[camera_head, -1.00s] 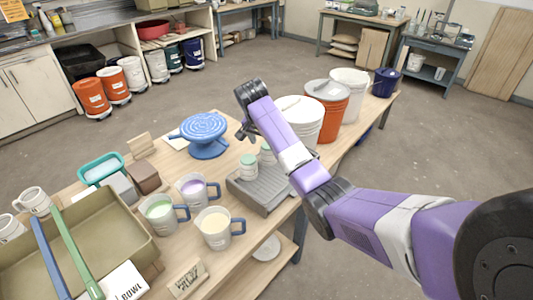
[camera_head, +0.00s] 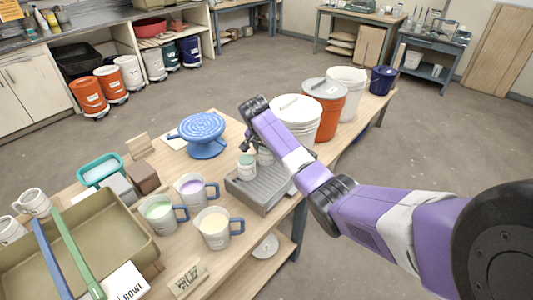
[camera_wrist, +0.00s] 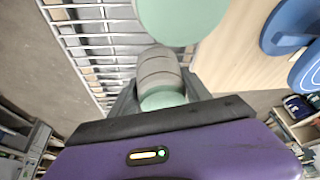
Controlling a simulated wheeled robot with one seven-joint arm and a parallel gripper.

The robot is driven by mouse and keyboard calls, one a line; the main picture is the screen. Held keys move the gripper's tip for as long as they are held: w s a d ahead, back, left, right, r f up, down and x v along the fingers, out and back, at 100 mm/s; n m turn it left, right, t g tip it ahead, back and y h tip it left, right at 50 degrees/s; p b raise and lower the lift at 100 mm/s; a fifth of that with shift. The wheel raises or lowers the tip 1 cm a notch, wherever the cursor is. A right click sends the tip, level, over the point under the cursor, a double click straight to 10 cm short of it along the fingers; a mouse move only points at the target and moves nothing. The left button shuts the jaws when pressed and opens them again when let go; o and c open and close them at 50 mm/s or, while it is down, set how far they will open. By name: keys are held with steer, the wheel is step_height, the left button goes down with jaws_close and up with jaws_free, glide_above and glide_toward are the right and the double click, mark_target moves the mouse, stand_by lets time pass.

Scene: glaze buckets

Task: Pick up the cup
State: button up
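Two small pale cups with green tops stand on the grey ribbed tray (camera_head: 262,196). The front cup (camera_head: 246,166) is clear in the head view, and the rear cup (camera_head: 265,156) is partly hidden by my arm. I cannot tell which one the task means. My gripper (camera_head: 246,144) is just above the front cup, pointing down. In the wrist view a grey cup-like body with a green end (camera_wrist: 160,72) shows between the dark fingers (camera_wrist: 160,98), which look apart. A larger pale green round top (camera_wrist: 182,18) lies beyond it, cut by the picture edge.
A blue turntable (camera_head: 203,130) stands left of my gripper. White (camera_head: 297,112) and orange (camera_head: 328,105) buckets stand behind my arm. Pitchers with blue handles (camera_head: 214,230) stand at the front. A large olive basin (camera_head: 120,235) fills the left end.

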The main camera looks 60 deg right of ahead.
steer(key=c, duration=0.4)
steer(key=shift+r, duration=0.15)
steer(key=shift+c, duration=0.2)
